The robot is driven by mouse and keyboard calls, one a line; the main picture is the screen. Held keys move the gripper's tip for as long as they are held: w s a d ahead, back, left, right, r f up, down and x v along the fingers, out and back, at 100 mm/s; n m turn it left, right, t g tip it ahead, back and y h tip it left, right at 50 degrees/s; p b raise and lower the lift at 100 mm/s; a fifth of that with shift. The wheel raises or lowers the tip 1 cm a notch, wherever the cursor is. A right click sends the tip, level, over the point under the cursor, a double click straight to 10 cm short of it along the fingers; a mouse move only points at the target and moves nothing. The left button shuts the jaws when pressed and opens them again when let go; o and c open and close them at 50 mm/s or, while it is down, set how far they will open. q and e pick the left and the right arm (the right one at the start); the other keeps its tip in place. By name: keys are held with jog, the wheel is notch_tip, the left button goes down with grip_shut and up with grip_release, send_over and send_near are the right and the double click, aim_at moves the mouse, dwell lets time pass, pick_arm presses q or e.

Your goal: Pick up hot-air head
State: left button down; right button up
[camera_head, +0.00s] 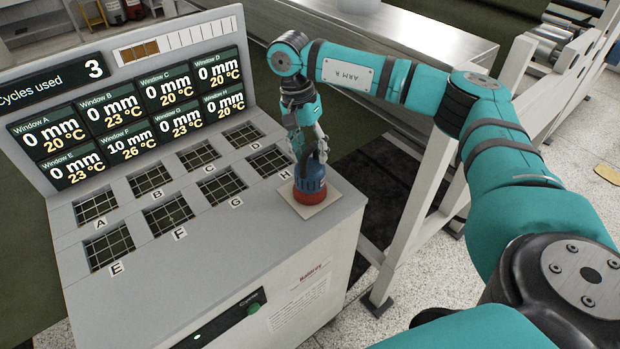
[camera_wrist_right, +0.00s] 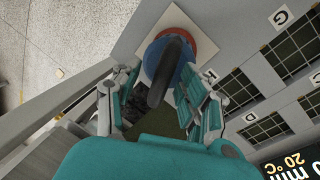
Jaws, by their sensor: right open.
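The hot-air head (camera_head: 310,184) is a blue body on a red base with a dark upper part. It stands upright on a pale square pad at the right end of the grey console's top, beside window H. My right gripper (camera_head: 306,142) is just above it, pointing down. In the right wrist view the hot-air head (camera_wrist_right: 172,62) lies between and beyond the fingers of my right gripper (camera_wrist_right: 160,85), which are spread apart. I cannot tell whether either finger touches it. My left gripper is not in view.
The console top (camera_head: 262,240) holds several gridded windows lettered A to H. A display panel (camera_head: 130,100) rises behind them, reading 3 cycles used and 10 mm at window F. A white frame (camera_head: 420,200) and a metal bench (camera_head: 420,40) stand to the right and behind.

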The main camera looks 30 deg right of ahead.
grip_shut()
